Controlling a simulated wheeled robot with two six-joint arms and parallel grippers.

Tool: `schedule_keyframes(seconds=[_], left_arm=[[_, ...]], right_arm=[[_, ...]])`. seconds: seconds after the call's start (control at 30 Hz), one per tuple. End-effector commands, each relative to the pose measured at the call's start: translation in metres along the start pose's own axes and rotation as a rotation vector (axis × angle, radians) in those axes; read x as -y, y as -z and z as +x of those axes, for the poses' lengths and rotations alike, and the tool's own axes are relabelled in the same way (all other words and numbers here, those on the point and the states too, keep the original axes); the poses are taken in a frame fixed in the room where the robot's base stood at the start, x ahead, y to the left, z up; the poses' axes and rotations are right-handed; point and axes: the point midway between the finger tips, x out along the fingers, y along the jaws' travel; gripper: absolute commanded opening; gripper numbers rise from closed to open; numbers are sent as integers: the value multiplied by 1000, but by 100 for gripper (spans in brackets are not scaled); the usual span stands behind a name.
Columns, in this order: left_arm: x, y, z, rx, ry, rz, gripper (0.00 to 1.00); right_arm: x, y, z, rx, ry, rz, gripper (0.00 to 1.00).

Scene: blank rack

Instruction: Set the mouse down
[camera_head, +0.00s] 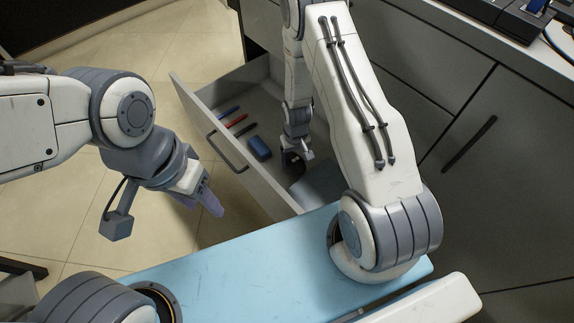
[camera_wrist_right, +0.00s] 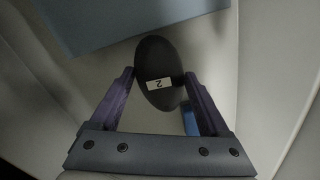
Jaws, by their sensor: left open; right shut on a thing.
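The mouse (camera_wrist_right: 160,58) is a dark oval with a white label marked 2. It sits between the purple fingers of my right gripper (camera_wrist_right: 158,78) in the right wrist view, and the gripper is shut on it. In the head view my right gripper (camera_head: 294,152) reaches down inside the open drawer (camera_head: 247,172), with the dark mouse (camera_head: 291,164) at its tip. I cannot tell whether the mouse touches the drawer floor. My left gripper (camera_head: 208,199) is open and empty, outside the drawer to the left.
The drawer also holds a small blue box (camera_head: 260,148), several pens (camera_head: 238,121) and a flat blue-grey thing (camera_head: 318,186) near the mouse. The blue-grey thing also shows in the wrist view (camera_wrist_right: 105,22). Drawer walls stand close around my right gripper.

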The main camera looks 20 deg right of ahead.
Motion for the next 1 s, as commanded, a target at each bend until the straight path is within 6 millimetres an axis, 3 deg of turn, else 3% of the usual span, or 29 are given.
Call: schedule_keyframes(seconds=[0.2,0.33,0.57,0.93,0.97,1.0], left_arm=[[0,0,4,0,0,0,50],[0,0,6,0,0,0,50],[1,-1,13,0,0,0,50],[1,-1,15,0,0,0,50],[1,-1,14,0,0,0,50],[1,-1,14,0,0,0,50]], right_arm=[[19,16,15,0,0,-1,22],[20,17,24,1,0,2,22],[20,16,55,1,0,2,21],[20,17,60,0,0,1,21],[20,17,59,0,0,1,87],[20,17,58,0,0,1,100]])
